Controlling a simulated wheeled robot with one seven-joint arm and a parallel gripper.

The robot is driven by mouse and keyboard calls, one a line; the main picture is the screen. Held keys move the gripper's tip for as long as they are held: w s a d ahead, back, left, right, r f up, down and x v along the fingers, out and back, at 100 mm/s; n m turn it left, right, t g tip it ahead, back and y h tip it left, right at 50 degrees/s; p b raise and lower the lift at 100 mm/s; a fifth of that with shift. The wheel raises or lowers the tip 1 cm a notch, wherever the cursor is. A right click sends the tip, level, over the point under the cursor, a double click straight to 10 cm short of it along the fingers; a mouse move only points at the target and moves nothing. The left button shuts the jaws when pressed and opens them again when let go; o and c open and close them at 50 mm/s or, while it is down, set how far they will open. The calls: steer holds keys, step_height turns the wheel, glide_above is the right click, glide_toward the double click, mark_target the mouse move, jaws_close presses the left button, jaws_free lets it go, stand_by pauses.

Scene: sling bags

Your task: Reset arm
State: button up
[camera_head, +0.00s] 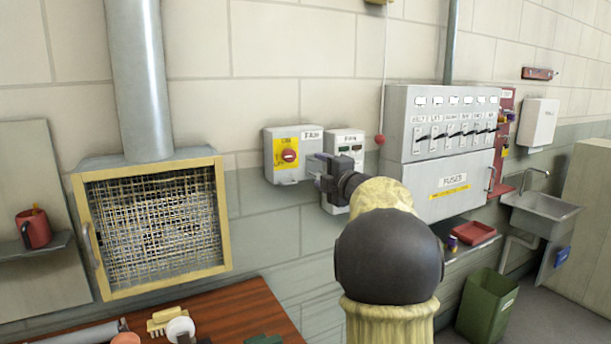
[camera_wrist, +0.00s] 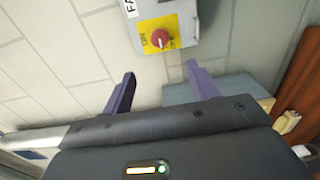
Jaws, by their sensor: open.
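My gripper (camera_head: 318,172) is raised in front of the wall, at the end of my arm, which reaches away from the camera. In the wrist view its two purple fingers (camera_wrist: 160,85) stand wide apart with nothing between them. A grey switch box (camera_head: 305,136) with a red knob on a yellow plate is on the wall just left of and beyond the gripper. The red knob (camera_wrist: 160,38) also shows in the wrist view, beyond the fingertips. A second white control box (camera_head: 346,138) is partly hidden behind my gripper. Contact with either box cannot be told.
A large grey fuse panel (camera_head: 440,189) is on the wall to the right. A yellow-framed mesh door (camera_head: 226,215) is at the left, below a pipe. A wooden table (camera_head: 235,305) with small items stands below. A sink (camera_head: 543,213) and green bin (camera_head: 488,303) are at the right.

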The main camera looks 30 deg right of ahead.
steer(key=s+a+f+m+g+h+p, duration=0.2)
steer(key=s+a+f+m+g, duration=0.15)
steer(key=a+f+m, duration=0.35)
steer(key=s+a+f+m+g+h+p, duration=0.1)
steer(key=s+a+f+m+g, duration=0.35)
steer(key=f, duration=0.45)
steer(key=s+a+f+m+g, duration=0.2)
steer(key=s+a+f, duration=0.2)
steer(key=s, duration=0.3)
steer(key=s+a+f+m+g+y+p, duration=0.1)
steer(key=s+a+f+m+g, duration=0.1)
steer(key=s, duration=0.6)
steer(key=s+a+f+m+g+y+p, duration=0.1)
steer(key=s+a+f+m+g, duration=0.2)
steer(key=s+a+f, duration=0.4)
steer(key=shift+s, duration=0.4)
